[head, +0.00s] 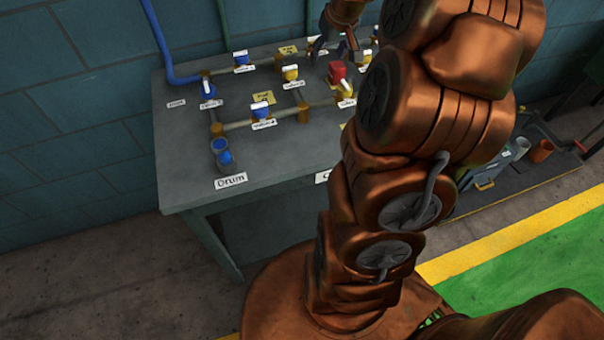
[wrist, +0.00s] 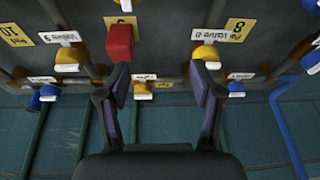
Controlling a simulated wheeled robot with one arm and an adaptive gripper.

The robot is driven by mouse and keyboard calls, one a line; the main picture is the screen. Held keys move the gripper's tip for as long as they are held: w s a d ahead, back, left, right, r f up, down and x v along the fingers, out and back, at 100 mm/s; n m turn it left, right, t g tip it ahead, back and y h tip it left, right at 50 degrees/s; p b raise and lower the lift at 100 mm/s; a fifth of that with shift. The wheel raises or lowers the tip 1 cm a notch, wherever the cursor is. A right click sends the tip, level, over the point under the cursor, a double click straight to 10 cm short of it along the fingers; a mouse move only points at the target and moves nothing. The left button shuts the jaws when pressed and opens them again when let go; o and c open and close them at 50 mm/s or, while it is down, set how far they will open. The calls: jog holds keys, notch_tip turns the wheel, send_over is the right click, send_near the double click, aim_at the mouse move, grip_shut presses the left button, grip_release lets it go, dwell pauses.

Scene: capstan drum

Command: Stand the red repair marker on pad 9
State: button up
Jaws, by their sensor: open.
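The red repair marker (head: 337,73) is a red block that appears upright among the pipes and valves on the bench. In the wrist view the red marker (wrist: 120,42) is just beyond the left fingertip, outside the gap; whether they touch is unclear. A yellow pad (wrist: 121,20) shows partly behind the marker, its number not clearly readable. My gripper (wrist: 159,78) is open and empty. In the head view my gripper (head: 333,48) is over the back of the bench, beyond the marker, partly hidden by my arm.
Pad 8 (wrist: 238,29) and pad 10 (wrist: 15,34) lie on either side. A yellow valve knob (wrist: 205,54) is by the right fingertip. Several valves and pipes crowd the bench (head: 185,150). A blue pipe (wrist: 287,130) runs at the right.

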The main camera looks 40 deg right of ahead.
jog(key=s+a+n+g, duration=0.1)
jog(key=s+a, duration=0.2)
jog(key=a, duration=0.4)
jog(key=s+a+n+g+y, duration=0.1)
jog(key=s+a, duration=0.2)
jog(key=a, duration=0.4)
jog(key=s+a+g, duration=0.1)
jog(key=s+a, duration=0.3)
jog(key=a, duration=0.3)
jog(key=s+a+g, duration=0.1)
jog(key=s+a, duration=0.3)
jog(key=s, duration=0.4)
jog(key=s+a+f+n+g, duration=0.1)
jog(key=s+a, duration=0.3)
jog(key=s, duration=0.4)
jog(key=shift+s+a+f+g, duration=0.25)
jog(key=shift+s+a+g, duration=0.05)
jog(key=shift+s+a, duration=0.1)
jog(key=shift+r+p, duration=0.95)
